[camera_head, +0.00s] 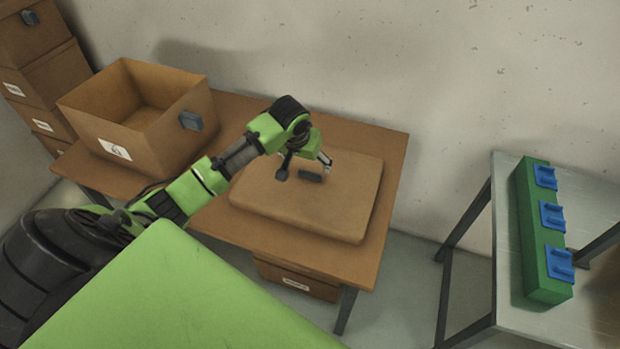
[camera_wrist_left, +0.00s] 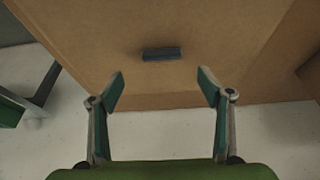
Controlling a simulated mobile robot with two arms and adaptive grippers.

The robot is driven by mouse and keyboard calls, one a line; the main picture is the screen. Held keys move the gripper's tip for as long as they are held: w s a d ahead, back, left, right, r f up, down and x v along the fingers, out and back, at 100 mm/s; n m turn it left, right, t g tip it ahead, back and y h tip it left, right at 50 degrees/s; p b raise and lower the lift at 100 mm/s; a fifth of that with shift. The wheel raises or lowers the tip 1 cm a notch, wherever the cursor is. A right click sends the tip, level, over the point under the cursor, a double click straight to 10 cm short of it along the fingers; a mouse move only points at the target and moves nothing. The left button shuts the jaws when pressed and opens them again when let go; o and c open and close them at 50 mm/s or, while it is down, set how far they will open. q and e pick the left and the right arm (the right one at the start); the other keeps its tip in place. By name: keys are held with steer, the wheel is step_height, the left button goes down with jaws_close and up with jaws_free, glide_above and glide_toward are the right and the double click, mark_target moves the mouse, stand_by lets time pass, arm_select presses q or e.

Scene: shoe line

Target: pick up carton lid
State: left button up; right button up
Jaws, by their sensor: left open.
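The carton lid (camera_head: 335,215) is a flat brown slab lying on the brown table in the head view. A small dark grey handle block (camera_head: 310,177) sits on its top. My left gripper (camera_head: 304,170) is over the lid, close to the handle. In the left wrist view the lid (camera_wrist_left: 130,25) fills the upper part and the handle (camera_wrist_left: 162,54) lies ahead of the fingertips, about centred between them. My left gripper (camera_wrist_left: 160,90) is open and empty there. My right gripper is in neither view.
An open brown carton (camera_head: 140,150) with a dark block on its side stands left on the table (camera_head: 385,240). Stacked boxes (camera_head: 40,70) are at the far left. A grey table (camera_head: 520,330) at the right bears a green bar (camera_head: 545,270) with blue blocks. Floor separates the tables.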

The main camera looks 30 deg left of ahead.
mark_target(309, 173)
arm_select(q)
steer(key=shift+x, duration=1.25)
steer(key=shift+p+x, duration=0.45)
steer(key=shift+x, duration=2.35)
steer(key=shift+s+a, duration=0.15)
steer(key=shift+c, duration=0.5)
steer(key=c, duration=1.2)
